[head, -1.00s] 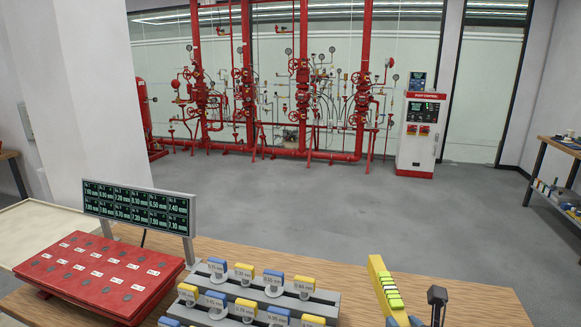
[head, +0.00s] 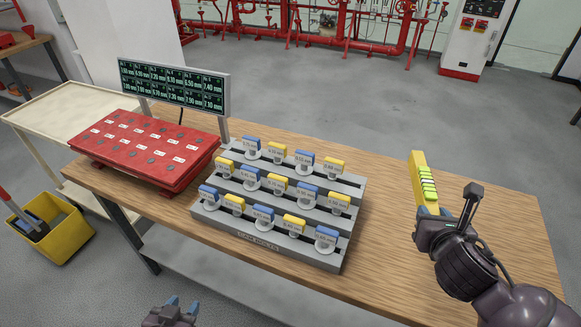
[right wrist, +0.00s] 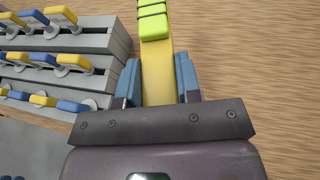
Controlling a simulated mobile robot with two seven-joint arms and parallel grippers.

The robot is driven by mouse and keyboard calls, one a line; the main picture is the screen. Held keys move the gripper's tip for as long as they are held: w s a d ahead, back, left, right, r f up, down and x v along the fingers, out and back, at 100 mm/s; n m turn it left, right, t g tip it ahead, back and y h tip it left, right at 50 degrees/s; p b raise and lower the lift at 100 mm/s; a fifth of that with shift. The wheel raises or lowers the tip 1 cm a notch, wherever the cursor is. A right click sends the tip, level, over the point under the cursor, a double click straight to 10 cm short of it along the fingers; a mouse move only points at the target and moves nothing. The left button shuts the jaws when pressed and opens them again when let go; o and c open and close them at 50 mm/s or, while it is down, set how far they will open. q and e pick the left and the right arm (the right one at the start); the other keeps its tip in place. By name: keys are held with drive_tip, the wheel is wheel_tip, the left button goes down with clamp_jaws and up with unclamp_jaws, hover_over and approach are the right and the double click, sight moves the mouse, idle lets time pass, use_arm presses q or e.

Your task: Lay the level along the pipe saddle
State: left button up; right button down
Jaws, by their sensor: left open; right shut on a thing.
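The level is a yellow bar (head: 418,167) with bright green blocks along it. My right gripper (head: 432,222) is shut on its near end and holds it over the right part of the wooden table. In the right wrist view the yellow bar (right wrist: 159,65) sits between the two blue fingers (right wrist: 159,88) and points away from the gripper. My left gripper (head: 180,308) is open and empty at the bottom edge, in front of the table; only its top shows. I cannot make out a pipe saddle; red pipework (head: 340,40) stands across the room.
The wooden table (head: 380,255) carries a grey stepped rack (head: 275,250) of blue and yellow tagged pieces, a red board (head: 150,140) and a display (head: 170,85). A yellow bin (head: 60,240) stands at left. The table's right part is bare. Grey floor lies beyond.

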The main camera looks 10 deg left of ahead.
drive_tip(key=w+d+f+n+y, duration=0.1)
drive_tip(key=w+d+f, duration=0.4)
drive_tip(key=d+f, duration=0.35)
drive_tip(key=y, duration=0.1)
hover_over(375, 234)
drive_tip(key=d, duration=0.2)
drive_tip(key=shift+n, duration=0.3)
drive_tip(key=f, duration=0.6)
drive_tip(key=shift+s+f, duration=0.3)
drive_tip(key=shift+f, duration=0.05)
drive_tip(key=shift+w+a+f, duration=0.3)
drive_tip(key=shift+a+f, duration=0.5)
drive_tip(key=shift+a, duration=0.15)
drive_tip(key=shift+f, duration=0.1)
drive_tip(key=shift+f, duration=0.2)
drive_tip(key=c, duration=0.8)
unclamp_jaws()
